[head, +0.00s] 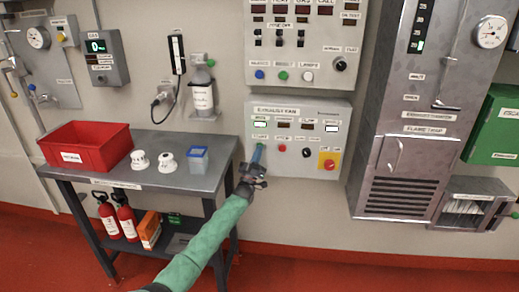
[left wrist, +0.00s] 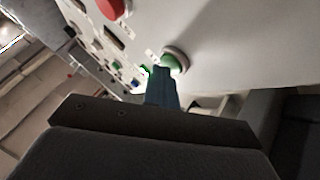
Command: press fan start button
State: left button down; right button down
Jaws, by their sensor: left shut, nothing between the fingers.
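The exhaust fan panel (head: 290,118) is a pale box on the wall with a row of lit indicators and controls below them. My left gripper (head: 257,160) is shut and empty, its blue fingers raised to the panel's lower left, over the start position. In the left wrist view the green start button (left wrist: 175,60) sits in a pale ring, and the shut fingertips (left wrist: 160,72) are right at its edge. I cannot tell whether they touch it. In the head view the fingers hide the green button. My right gripper is not in view.
On the same panel are a red button (head: 282,148), a black knob (head: 306,152) and a red emergency button on yellow (head: 328,163). A table (head: 150,180) with a red bin (head: 85,146) stands left.

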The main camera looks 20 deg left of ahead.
pick_arm(q)
jog(key=shift+s+d+p, duration=0.15)
jog(key=shift+s+p, duration=0.15)
jog(key=shift+s, duration=0.25)
jog(key=shift+s+d+p, duration=0.15)
jog(key=shift+s+p, duration=0.15)
jog(key=shift+s, duration=0.2)
jog(key=s+p, duration=0.1)
jog(key=s, duration=0.1)
jog(key=s+d+p, duration=0.1)
jog(key=s, duration=0.2)
jog(key=shift+d+p, duration=0.2)
jog(key=shift+p, duration=0.1)
jog(key=shift+w, duration=0.1)
dwell(0.6)
